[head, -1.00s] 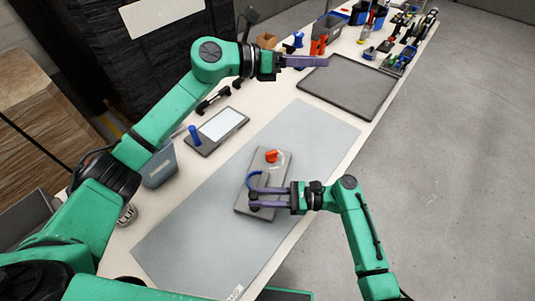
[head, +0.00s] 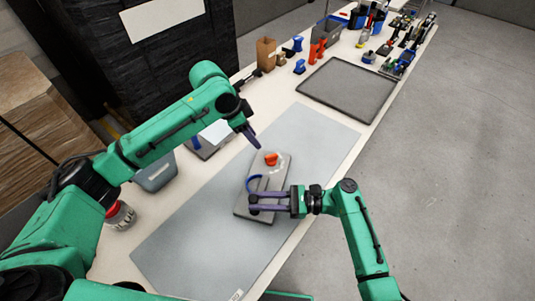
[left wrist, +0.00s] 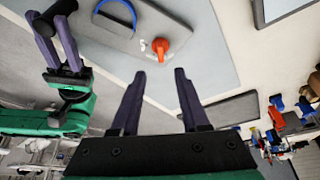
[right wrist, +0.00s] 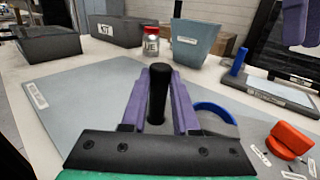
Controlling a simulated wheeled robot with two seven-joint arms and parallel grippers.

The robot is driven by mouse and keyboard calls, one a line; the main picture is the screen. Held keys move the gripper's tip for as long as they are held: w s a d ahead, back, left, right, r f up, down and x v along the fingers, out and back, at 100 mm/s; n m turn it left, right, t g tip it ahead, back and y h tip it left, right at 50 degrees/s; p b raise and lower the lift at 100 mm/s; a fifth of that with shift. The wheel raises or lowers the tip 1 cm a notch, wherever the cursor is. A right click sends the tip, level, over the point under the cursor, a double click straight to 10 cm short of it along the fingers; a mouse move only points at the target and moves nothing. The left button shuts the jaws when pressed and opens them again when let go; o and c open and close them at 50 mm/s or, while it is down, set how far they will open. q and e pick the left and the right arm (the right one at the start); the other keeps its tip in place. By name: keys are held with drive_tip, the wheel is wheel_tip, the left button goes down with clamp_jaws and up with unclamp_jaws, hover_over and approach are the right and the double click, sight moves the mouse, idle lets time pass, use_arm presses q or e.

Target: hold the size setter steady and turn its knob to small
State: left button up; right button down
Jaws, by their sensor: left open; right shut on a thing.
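The size setter (head: 278,178) is a grey plate lying on the pale mat, with an orange knob (head: 271,159) at its far end, a blue arc (head: 256,181) and an upright black post (right wrist: 158,95). My right gripper (head: 253,203) is shut on the post, a finger on each side. My left gripper (head: 257,147) is open and empty, above and just behind the knob. In the left wrist view the knob (left wrist: 160,48) shows beyond the gap between the open fingertips.
The mat (head: 190,230) is mostly bare around the plate. A dark tray (head: 350,88) lies farther along the table. A blue-grey bin (head: 155,175) and a red-lidded jar (head: 120,216) stand at left. Several tools and parts crowd the far end.

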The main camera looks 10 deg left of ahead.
sight(269, 156)
use_arm(q)
drive_tip(key=x, duration=1.1)
drive_tip(key=shift+d+f, duration=0.1)
drive_tip(key=shift+f, duration=0.2)
drive_tip(key=shift+c, duration=0.3)
drive_tip(key=shift+w, duration=0.1)
clamp_jaws()
